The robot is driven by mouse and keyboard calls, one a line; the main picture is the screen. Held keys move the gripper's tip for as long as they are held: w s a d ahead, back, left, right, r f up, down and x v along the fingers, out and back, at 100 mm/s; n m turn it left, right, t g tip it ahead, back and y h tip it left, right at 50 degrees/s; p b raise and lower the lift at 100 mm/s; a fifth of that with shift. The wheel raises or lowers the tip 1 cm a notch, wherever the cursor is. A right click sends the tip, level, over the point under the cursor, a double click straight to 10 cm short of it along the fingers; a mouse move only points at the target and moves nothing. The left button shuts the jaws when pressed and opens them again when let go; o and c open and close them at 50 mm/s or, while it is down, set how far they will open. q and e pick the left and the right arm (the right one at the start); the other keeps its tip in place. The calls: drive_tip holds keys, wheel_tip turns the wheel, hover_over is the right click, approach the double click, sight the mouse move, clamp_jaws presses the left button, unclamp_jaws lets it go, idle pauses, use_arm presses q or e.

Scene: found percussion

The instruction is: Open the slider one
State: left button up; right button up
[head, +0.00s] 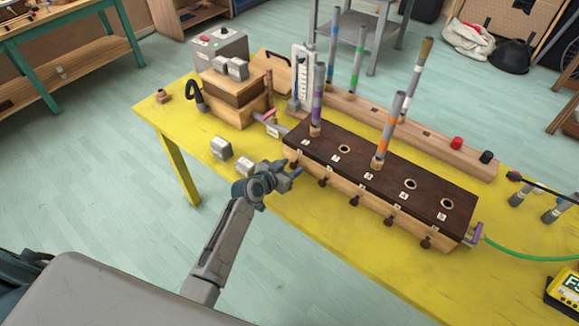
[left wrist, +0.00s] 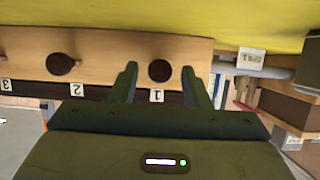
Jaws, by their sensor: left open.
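The long wooden box (head: 375,178) has a dark top with numbered holes and a row of round dark knobs along its pale front. The slider one knob (left wrist: 159,70) is the dark knob above the label 1 (left wrist: 156,96) in the left wrist view. My left gripper (head: 294,172) is open at the box's left front end. In the left wrist view its two fingers (left wrist: 160,76) stand on either side of knob one, with gaps visible; I see no contact. In the head view the gripper partly covers that knob. My right gripper is not in view.
Upright pipes stand in holes one and three (head: 388,130). Knob two (head: 322,182) is close beside. Two grey blocks (head: 221,148) lie left of my gripper on the yellow table (head: 300,208). A wooden bellows-like box (head: 233,98) stands behind. The table front is clear.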

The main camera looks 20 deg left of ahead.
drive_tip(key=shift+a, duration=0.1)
use_arm(q)
clamp_jaws()
drive_tip(key=shift+s+a+f, duration=0.1)
drive_tip(key=shift+s+a, duration=0.15)
drive_tip(key=shift+s, duration=0.45)
drive_tip(key=shift+s+a, duration=0.2)
drive_tip(key=shift+s, duration=0.55)
unclamp_jaws()
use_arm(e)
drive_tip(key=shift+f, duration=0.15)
use_arm(q)
drive_tip(key=b+v, duration=0.2)
drive_tip(key=v, duration=0.8)
drive_tip(key=shift+s+a+r, duration=0.2)
drive_tip(key=shift+s+r, duration=0.1)
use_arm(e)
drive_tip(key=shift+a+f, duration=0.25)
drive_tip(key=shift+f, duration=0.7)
